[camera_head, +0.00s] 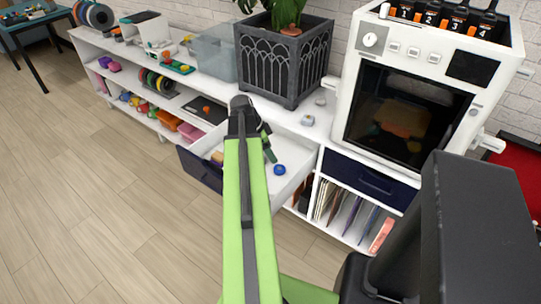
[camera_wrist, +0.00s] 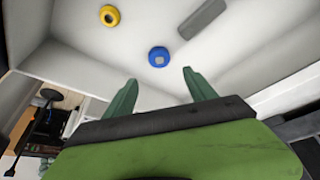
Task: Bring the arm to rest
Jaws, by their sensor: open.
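My gripper (camera_wrist: 159,92) shows in the wrist view with its two green fingers apart and nothing between them. In the head view my green arm reaches forward over an open drawer (camera_head: 292,185), and one finger of my gripper (camera_head: 268,150) shows beside the dark wrist. The drawer is white inside. A blue round thing (camera_head: 279,169) lies on its floor, and it also shows in the wrist view (camera_wrist: 158,57) beyond the fingertips, apart from them.
The wrist view also shows a yellow ring-like thing (camera_wrist: 109,15) and a grey block (camera_wrist: 202,19) in the drawer. A white printer-like machine (camera_head: 405,100) and a dark planter (camera_head: 283,65) stand on the white shelf unit (camera_head: 185,80). Open wooden floor (camera_head: 95,190) lies to the left.

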